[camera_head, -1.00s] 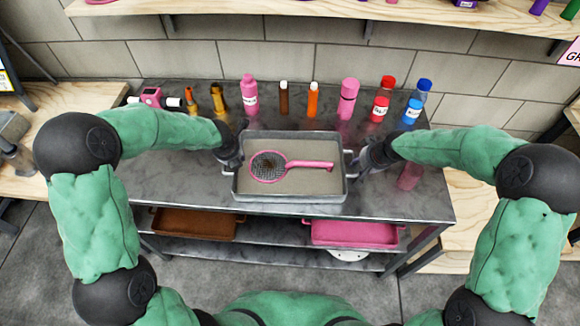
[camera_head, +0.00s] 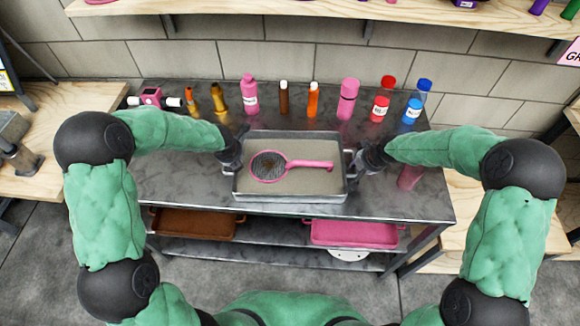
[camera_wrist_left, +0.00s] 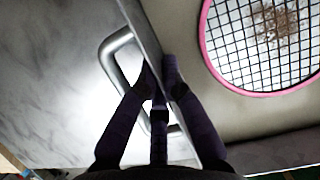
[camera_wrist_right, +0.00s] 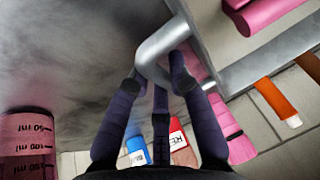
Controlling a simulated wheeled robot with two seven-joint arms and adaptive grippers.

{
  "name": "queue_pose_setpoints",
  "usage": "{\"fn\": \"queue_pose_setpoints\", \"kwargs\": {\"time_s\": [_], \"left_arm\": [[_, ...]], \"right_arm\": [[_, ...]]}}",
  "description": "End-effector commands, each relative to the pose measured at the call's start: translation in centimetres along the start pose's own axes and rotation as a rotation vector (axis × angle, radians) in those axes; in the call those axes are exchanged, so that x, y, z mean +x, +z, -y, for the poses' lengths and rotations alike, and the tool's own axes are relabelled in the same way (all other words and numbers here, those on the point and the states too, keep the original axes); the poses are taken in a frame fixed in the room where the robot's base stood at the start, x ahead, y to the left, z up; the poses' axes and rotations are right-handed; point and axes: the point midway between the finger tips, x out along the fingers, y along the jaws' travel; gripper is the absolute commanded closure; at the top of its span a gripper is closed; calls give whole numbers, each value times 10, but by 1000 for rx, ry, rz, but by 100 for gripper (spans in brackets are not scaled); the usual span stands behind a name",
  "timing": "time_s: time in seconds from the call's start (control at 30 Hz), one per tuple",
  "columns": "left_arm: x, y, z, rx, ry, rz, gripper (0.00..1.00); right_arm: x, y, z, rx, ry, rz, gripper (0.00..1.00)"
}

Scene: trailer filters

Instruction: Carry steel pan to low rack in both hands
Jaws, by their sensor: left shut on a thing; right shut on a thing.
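The steel pan (camera_head: 240,190) is a grey rectangular tray with a looped handle at each end, over the middle of the steel table top. A pink-rimmed mesh strainer (camera_head: 268,167) with a pink handle and brown bits on its mesh lies in it. My left gripper (camera_head: 238,156) is shut at the pan's left handle (camera_wrist_left: 112,62). My right gripper (camera_head: 358,160) is shut on the right handle (camera_wrist_right: 160,45). I cannot tell whether the pan touches the table. The low rack (camera_head: 270,228) is the shelf under the table top, partly hidden by it.
A brown tray (camera_head: 195,223) and a pink tray (camera_head: 355,233) occupy the low rack's left and right, with a gap between. Several bottles, including a pink one (camera_head: 348,97) and a blue-capped one (camera_head: 412,111), stand along the table's back. A pink cup (camera_head: 409,177) stands at right.

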Motion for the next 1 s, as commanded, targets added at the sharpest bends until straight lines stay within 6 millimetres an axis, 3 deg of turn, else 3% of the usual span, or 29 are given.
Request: {"fn": "queue_pose_setpoints", "kwargs": {"time_s": [0.47,1.0], "left_arm": [[-9,6,4,3,-8,7,100],[-43,19,5,4,-10,7,100]], "right_arm": [[-8,-3,5,-4,-3,0,100],[-40,-16,13,-6,-4,3,100]]}}
